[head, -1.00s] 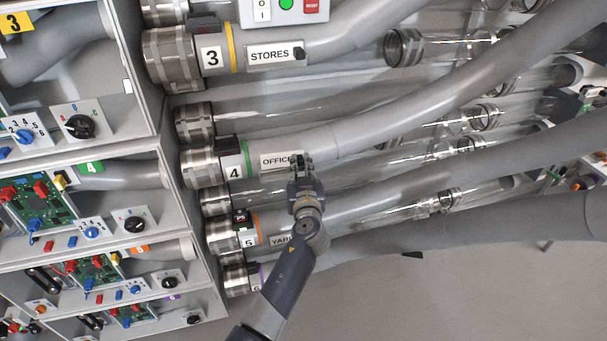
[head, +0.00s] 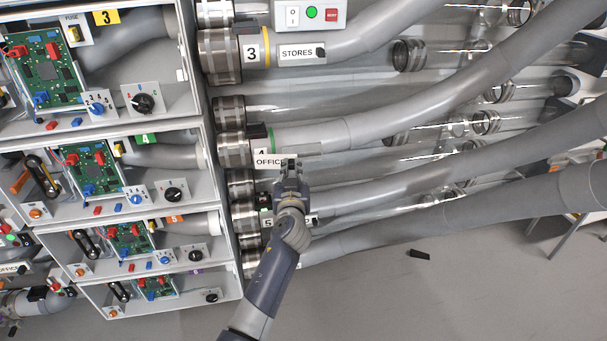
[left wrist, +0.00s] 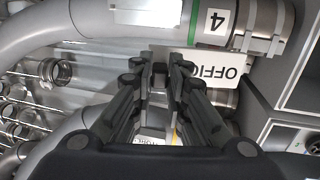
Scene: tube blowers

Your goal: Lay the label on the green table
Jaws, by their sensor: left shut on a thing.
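The white label (head: 268,160) with black letters "OFFIC" showing is at the tips of my left gripper (head: 290,164), just below pipe 4. My left gripper is shut on its right end, and the fingers hide the last letter. In the left wrist view the label (left wrist: 222,68) appears upside down, sticking out to the right of the fingers (left wrist: 162,72). It is apart from the bare grey plate (left wrist: 148,12) on pipe 4. I cannot make out a green table in the current views. My right gripper is out of view.
Grey pipes with metal collars run close around the gripper, one with a STORES label (head: 297,53). A shelf cabinet (head: 205,150) with circuit boards and knobs stands at left. A dark object (head: 419,254) lies on the open grey floor at lower right.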

